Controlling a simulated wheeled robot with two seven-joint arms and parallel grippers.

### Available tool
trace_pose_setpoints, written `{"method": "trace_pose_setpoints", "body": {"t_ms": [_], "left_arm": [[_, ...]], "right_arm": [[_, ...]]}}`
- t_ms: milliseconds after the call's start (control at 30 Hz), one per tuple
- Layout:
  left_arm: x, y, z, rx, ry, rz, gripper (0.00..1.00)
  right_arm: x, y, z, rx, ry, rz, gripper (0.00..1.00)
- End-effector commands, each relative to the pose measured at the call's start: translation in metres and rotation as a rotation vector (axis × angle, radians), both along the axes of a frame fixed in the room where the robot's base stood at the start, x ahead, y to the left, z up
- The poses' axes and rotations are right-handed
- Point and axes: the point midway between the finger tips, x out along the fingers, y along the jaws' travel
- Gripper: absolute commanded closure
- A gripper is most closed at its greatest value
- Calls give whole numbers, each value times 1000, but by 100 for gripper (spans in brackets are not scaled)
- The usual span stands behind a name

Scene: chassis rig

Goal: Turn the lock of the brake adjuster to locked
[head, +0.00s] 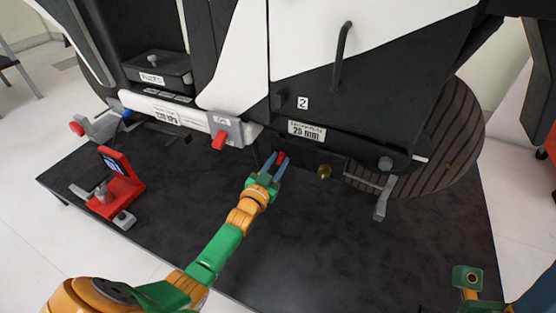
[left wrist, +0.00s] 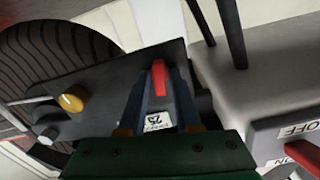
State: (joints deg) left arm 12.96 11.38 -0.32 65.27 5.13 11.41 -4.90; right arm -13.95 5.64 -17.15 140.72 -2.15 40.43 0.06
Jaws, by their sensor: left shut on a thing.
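The brake adjuster is a dark housing (left wrist: 110,75) under the black and white chassis, below a plate reading 25 mm (head: 307,131). Its lock looks like a small red lever (head: 282,157), also visible in the left wrist view (left wrist: 159,76). My left gripper (head: 271,166) is shut on this red lever, with a blue finger on each side of it. A brass knob (head: 323,171) sits to the right of the lever and shows at left in the left wrist view (left wrist: 72,99). I cannot read any lock marking.
Another red lever (head: 219,140) on a grey block is left of my left gripper. OFF and ON labels (left wrist: 298,130) show beside a red lever in the wrist view. A red stand with a screen (head: 118,175) is at left. The dark table's front (head: 340,240) is clear.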

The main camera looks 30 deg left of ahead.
Motion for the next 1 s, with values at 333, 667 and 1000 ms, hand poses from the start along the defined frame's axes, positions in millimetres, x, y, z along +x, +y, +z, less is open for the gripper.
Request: {"method": "trace_pose_setpoints", "body": {"t_ms": [333,667,1000], "left_arm": [[0,0,0,-163,-9,-1,100],[0,0,0,-209,-13,0,100],[0,0,0,-209,-13,-1,65]], "right_arm": [[0,0,2,-4,21,-3,100],[1,1,2,-7,24,-3,100],[2,1,1,-9,28,-3,100]]}}
